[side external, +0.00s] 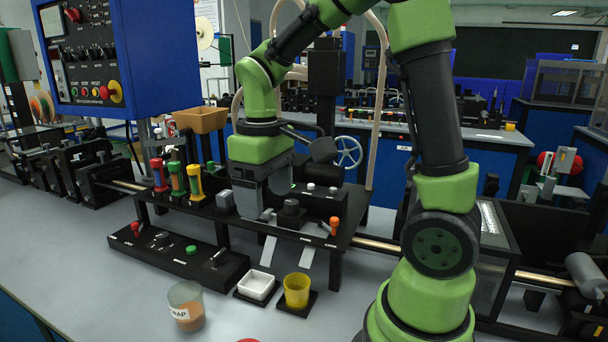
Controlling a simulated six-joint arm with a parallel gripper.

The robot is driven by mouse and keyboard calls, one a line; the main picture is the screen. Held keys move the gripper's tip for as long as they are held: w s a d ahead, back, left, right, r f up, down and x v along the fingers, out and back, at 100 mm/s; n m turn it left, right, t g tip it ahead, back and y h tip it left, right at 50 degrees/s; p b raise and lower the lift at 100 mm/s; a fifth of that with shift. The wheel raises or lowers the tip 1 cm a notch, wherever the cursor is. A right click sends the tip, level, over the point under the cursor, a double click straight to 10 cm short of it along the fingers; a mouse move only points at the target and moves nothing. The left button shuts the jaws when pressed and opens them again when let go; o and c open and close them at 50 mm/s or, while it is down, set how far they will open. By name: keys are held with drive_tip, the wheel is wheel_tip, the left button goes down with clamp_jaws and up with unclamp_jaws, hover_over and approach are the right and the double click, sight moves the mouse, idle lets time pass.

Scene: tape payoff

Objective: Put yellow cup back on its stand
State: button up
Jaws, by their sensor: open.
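The yellow cup (296,288) stands upright at the front of the grey bench, on a flat dark square base (311,303) whose edges show around it. The cup looks open at the top; its contents are not clear. My gripper (265,212) is above and behind the cup, over the black machine deck, pointing down. Its grey jaws are open and I see nothing held between them. It is well apart from the cup.
A white square dish (257,285) on a dark base sits just left of the cup. A clear scrap cup (187,308) with brown contents stands further left. A black lever panel (175,256) lies behind it. My green arm fills the right.

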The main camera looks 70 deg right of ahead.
drive_tip(key=s+a+r+m+t+y, duration=0.2)
drive_tip(key=s+a+r+t, duration=0.4)
drive_tip(key=s, duration=0.3)
drive_tip(key=shift+s+a+r+m+t, duration=0.4)
drive_tip(key=shift+r+m+t, duration=0.2)
drive_tip(key=shift+r+m, duration=0.15)
